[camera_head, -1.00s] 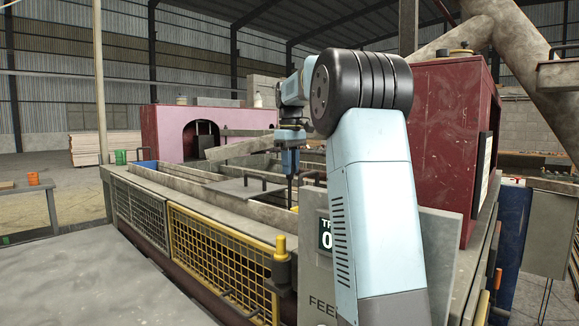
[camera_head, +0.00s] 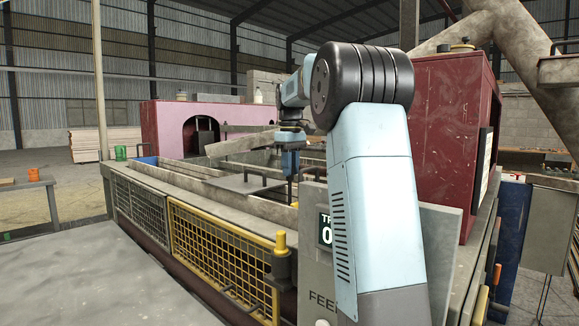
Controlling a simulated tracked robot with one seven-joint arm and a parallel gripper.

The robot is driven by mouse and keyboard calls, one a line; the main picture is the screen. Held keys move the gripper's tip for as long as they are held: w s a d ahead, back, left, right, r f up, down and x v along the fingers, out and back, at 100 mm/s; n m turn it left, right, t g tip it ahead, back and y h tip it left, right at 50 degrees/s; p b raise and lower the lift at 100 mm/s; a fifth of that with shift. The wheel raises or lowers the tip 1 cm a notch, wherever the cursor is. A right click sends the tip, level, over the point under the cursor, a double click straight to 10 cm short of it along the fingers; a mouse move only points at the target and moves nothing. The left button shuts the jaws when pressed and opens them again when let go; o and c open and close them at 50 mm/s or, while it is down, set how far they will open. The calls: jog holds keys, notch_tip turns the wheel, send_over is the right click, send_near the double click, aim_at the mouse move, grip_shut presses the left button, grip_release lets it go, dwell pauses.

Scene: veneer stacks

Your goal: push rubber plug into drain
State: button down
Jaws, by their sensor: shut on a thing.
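My gripper (camera_head: 290,187) is small and dark in the head view, pointing down at the end of my arm over the far part of a long grey trough (camera_head: 180,189). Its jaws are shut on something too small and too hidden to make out. The tip is low, behind the trough's near rim and close to the grey panel. I cannot make out the rubber plug or the drain anywhere. The inside of the trough is mostly hidden by its rim and by my arm.
A yellow mesh guard (camera_head: 215,255) and a yellow-topped post (camera_head: 281,243) line the trough's near side. A dark red cabinet (camera_head: 440,140) stands right of my arm. A pink arched housing (camera_head: 165,130) is behind. A grey slab (camera_head: 70,275) fills the lower left.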

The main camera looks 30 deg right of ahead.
jog(key=shift+f, duration=0.6)
jog(key=c, duration=0.9)
grip_release()
jog(key=shift+o, duration=0.2)
notch_tip(320, 180, up, 14)
jog(key=shift+f, duration=0.15)
